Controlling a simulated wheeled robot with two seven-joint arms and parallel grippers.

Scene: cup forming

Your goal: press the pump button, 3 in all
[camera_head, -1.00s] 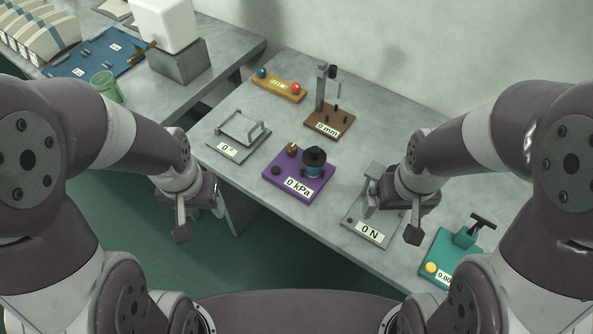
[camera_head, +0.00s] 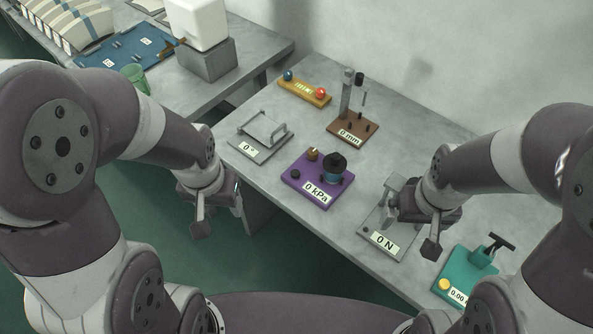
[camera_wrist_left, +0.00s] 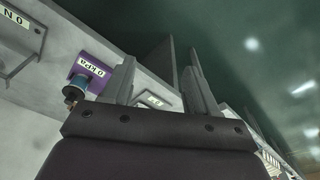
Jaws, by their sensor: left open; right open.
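The pump is a purple base (camera_head: 300,187) with a "0 kPa" display, on the grey table. It carries a blue cylinder with a black knobbed cap (camera_head: 335,162), a small brass fitting (camera_head: 313,154) and a small black knob (camera_head: 295,174). I cannot tell which part is the button. The purple base also shows in the left wrist view (camera_wrist_left: 98,66), left of the fingers. My left gripper (camera_head: 217,210) is open and empty, off the table's front edge, left of the pump. My right gripper (camera_head: 412,220) is open by the "0 N" device, right of the pump.
Near the pump stand a grey "0°" device (camera_head: 262,140), a brown "0 mm" stand (camera_head: 362,127), a yellow block (camera_head: 303,92), the "0 N" plate (camera_head: 400,240) and a teal device (camera_head: 462,275). A second table (camera_head: 220,90) with a green cup (camera_head: 135,76) is at upper left.

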